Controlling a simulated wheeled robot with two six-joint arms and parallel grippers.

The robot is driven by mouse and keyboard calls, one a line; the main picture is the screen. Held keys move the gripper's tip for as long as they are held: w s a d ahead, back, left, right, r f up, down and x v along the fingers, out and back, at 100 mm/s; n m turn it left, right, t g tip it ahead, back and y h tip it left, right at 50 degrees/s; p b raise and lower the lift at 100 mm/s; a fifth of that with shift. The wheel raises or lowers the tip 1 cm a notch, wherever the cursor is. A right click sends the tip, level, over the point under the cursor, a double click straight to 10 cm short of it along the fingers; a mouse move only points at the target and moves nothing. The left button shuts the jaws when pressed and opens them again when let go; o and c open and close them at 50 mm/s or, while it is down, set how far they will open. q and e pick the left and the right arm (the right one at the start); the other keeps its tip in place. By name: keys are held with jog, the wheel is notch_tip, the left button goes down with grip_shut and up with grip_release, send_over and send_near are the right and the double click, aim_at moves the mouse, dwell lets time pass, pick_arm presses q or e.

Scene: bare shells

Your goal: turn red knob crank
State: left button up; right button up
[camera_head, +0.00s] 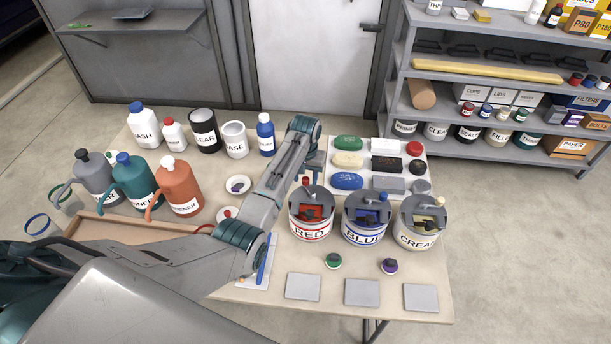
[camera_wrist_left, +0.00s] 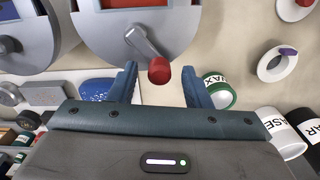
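The red can (camera_head: 310,228) stands on the table, with a grey lid and a crank on top. The crank's red knob (camera_head: 306,181) shows at the back of the lid. In the left wrist view the red knob (camera_wrist_left: 158,75) sits at the end of a grey crank arm (camera_wrist_left: 142,43) on the round lid (camera_wrist_left: 100,30). My left gripper (camera_wrist_left: 160,68) is open, one finger on each side of the knob in that picture, with gaps on both sides. In the head view the left gripper (camera_head: 313,160) is partly hidden by its own arm. My right gripper is not in view.
A blue can (camera_head: 364,234) and a cream can (camera_head: 418,238), also with cranks, stand close to the right. Jugs (camera_head: 180,205) and bottles (camera_head: 145,138) fill the left. Grey plates (camera_head: 362,293) lie in front.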

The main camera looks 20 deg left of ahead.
aim_at(305, 178)
pick_arm(q)
notch_tip(305, 178, up, 11)
jog(key=b, duration=0.3)
jog(key=shift+b, duration=0.35)
jog(key=shift+f, duration=0.15)
